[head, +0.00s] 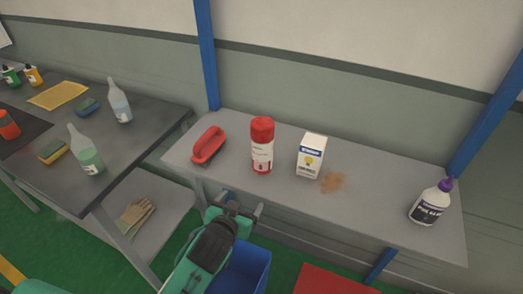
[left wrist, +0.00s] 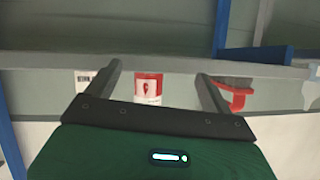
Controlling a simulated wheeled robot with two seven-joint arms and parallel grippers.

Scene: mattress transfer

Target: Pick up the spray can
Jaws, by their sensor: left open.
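The spray can (head: 262,148) is red and white with a red cap and stands upright on the grey bench, between a red-handled brush and a white carton. In the left wrist view the can (left wrist: 148,88) shows between the two fingers, partly hidden by my gripper body. My left gripper (head: 241,208) is open and empty at the bench's front edge, in front of the can and apart from it. Its fingers also show in the left wrist view (left wrist: 163,80). My right gripper is in neither view.
On the grey bench (head: 390,194) are the red brush (head: 208,145), the white carton (head: 310,155), a brown powder patch (head: 333,182) and a purple-capped bottle (head: 430,204). A dark table (head: 135,150) with bottles stands left. A blue bin (head: 247,270) is below. The bench's right-middle is clear.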

